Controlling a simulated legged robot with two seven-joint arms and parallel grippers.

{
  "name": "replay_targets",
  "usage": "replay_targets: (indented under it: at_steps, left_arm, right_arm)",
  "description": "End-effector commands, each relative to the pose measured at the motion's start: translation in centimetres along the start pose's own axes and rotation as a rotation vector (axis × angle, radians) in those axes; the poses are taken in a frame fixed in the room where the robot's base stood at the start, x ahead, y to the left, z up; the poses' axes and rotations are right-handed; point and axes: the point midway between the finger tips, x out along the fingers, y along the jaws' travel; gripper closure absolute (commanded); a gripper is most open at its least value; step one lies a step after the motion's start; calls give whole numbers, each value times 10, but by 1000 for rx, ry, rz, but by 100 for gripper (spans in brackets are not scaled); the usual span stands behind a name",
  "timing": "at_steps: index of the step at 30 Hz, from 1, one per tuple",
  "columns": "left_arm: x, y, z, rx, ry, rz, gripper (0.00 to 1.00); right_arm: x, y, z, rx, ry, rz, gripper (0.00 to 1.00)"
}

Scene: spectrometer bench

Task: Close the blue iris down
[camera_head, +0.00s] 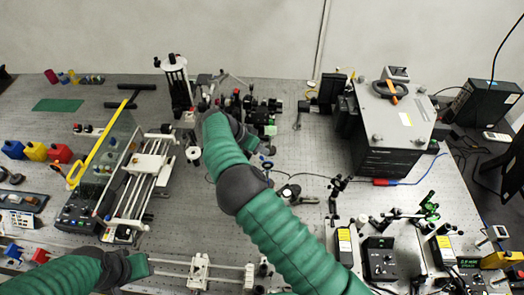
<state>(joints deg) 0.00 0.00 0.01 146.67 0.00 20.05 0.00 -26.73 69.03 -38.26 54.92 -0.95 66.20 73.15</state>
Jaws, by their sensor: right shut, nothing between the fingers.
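A small blue ring-shaped part (267,164), which may be the blue iris, shows just right of my right forearm on the bench. It is too small to tell how far its opening is closed. My right arm reaches up from the bottom of the view, and its gripper (207,92) is near the back optics, beyond that blue part and apart from it. The right gripper is shut with nothing in it; its fingertips are small and partly hidden by the wrist. My left gripper (146,266) is low at the left, and its fingers are not clear.
Dark optic mounts (262,108) stand close right of my right gripper, and a black-and-white post assembly (177,82) stands left. A railed stage (150,175) fills the left. A large black box (390,130) stands right.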

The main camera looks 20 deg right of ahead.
Motion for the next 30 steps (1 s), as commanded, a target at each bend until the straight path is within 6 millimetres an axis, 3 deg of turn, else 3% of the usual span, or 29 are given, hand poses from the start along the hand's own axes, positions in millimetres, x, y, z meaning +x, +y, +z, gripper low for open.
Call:
replay_targets:
  at_steps: [19,23,30]
  left_arm:
    - [0,0,0,0,0,0,66]
    - [9,0,2,0,0,0,66]
    - [24,0,6,0,0,0,66]
  right_arm:
    - [-15,2,-6,0,0,-3,100]
    - [-34,0,-5,0,1,-5,100]
    - [-94,-1,-5,0,0,-6,100]
